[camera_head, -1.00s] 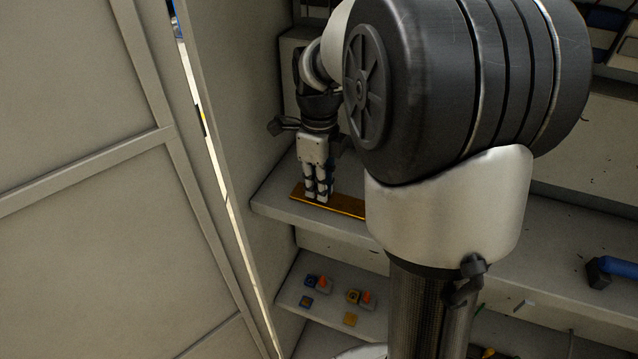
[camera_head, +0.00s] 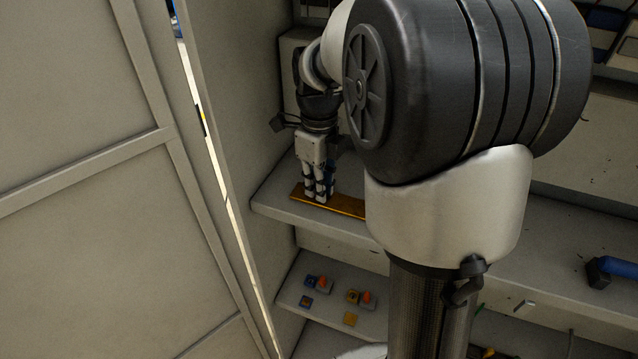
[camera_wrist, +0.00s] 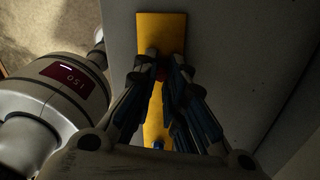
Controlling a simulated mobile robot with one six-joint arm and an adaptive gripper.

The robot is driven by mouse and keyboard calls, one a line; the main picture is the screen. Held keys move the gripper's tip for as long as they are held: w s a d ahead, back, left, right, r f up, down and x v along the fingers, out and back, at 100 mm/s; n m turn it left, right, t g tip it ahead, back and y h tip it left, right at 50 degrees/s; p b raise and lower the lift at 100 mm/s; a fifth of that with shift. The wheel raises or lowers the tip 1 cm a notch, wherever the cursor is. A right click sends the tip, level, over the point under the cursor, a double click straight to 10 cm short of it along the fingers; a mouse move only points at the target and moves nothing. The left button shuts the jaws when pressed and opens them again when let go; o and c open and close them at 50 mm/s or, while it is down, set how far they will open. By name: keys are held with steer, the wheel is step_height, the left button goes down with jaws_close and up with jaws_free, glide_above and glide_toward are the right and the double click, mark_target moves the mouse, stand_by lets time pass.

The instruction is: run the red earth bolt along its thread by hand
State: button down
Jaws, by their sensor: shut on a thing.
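My gripper (camera_head: 320,198) points down at a flat yellow-orange bar (camera_head: 346,207) on a grey shelf. In the wrist view its two fingers (camera_wrist: 162,66) close in over the bar (camera_wrist: 158,30). A little of the red earth bolt (camera_wrist: 161,74) shows dark red between the fingertips, and my gripper is shut on it. The fingers hide most of the bolt, so its thread and its height above the bar cannot be told. In the head view the bolt is hidden behind the fingers. A small blue thing (camera_wrist: 158,144) shows farther along the bar.
A lower panel (camera_head: 330,319) carries small orange, blue and yellow parts. A blue cylinder with a black end (camera_head: 618,268) lies on the shelf at the right. A cabinet wall (camera_head: 236,110) stands close left of my gripper. My arm covers the middle of the head view.

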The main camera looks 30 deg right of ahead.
steer(key=shift+m, duration=0.4)
stand_by(2.2)
stand_by(0.3)
steer(key=c, duration=1.6)
jaws_free()
step_height(320, 180, up, 12)
steer(key=shift+r, duration=0.1)
